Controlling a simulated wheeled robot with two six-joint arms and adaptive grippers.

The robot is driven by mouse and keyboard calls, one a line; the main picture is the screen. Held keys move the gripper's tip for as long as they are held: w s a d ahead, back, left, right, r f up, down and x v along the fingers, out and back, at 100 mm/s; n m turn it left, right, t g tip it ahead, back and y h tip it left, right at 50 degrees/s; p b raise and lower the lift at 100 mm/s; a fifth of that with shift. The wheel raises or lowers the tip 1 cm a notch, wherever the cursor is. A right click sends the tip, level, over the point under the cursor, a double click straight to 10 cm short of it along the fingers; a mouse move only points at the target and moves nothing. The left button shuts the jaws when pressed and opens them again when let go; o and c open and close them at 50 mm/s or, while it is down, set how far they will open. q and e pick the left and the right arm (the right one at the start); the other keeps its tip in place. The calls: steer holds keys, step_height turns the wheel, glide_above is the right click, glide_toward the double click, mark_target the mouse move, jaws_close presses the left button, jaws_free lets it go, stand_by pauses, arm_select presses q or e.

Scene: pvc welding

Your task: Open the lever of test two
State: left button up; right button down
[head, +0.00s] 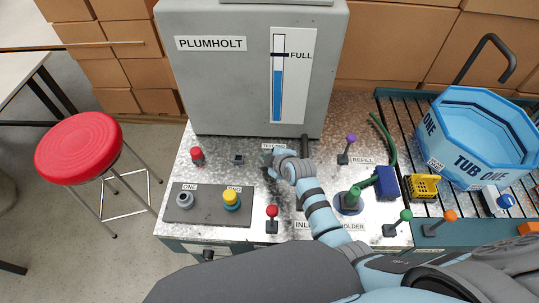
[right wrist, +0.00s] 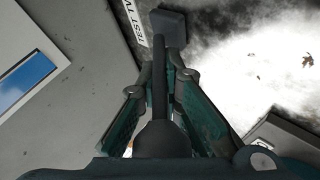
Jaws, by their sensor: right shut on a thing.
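My right gripper (head: 270,158) reaches to the bench just in front of the grey PLUMHOLT cabinet. In the right wrist view it (right wrist: 160,88) is shut on a dark grey lever (right wrist: 158,60), whose shaft lies between the green-padded fingers. The lever rises from a square dark base (right wrist: 170,27). A white label (right wrist: 132,18) beside the base is cut off, with "TEST" partly readable. In the head view a label (head: 272,146) behind the gripper is mostly hidden, and the lever is largely covered by the gripper. My left gripper is out of view.
The PLUMHOLT cabinet (head: 235,100) stands close behind. A red-knobbed lever (head: 272,212), a red knob (head: 196,155) and a purple-knobbed lever (head: 350,141) are nearby. A blue tub (head: 470,165) stands on the roller rack at right. A red stool (head: 78,147) is left.

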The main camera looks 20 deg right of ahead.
steer(key=shift+w+r, duration=0.15)
steer(key=shift+r, duration=0.1)
steer(key=c, duration=1.8)
jaws_free()
steer(key=shift+o, duration=0.5)
steer(key=shift+d+f, duration=0.1)
steer(key=v, duration=1.2)
steer(key=shift+f, duration=0.1)
